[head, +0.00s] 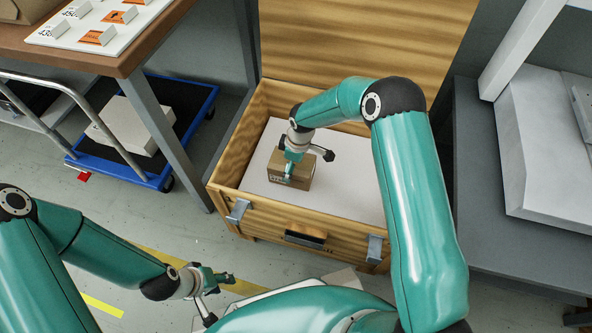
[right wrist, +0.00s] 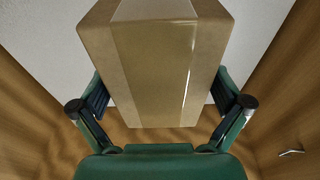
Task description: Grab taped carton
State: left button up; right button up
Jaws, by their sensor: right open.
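The taped carton (head: 300,178) is a small brown box on the white floor of an open wooden crate (head: 262,211). In the right wrist view the carton (right wrist: 150,65) fills the upper middle, with a strip of tape along it. My right gripper (head: 303,166) is down in the crate at the carton. Its fingers (right wrist: 160,98) are open, one on each side of the carton; I cannot tell whether they touch it. My left gripper (head: 219,291) is open and empty, low in the head view, outside the crate.
The crate's lid (head: 365,40) stands raised behind it. A workbench (head: 125,62) and a blue cart (head: 188,140) with a pale box are at the left. A grey bench (head: 490,190) stands close at the right. Crate walls surround the carton.

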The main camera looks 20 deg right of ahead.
jog(key=shift+a+f, duration=0.1)
jog(key=shift+f, duration=0.85)
jog(key=c, duration=1.2)
jog(key=shift+w, duration=0.1)
jog(key=shift+c, duration=0.4)
jog(key=shift+r, duration=0.15)
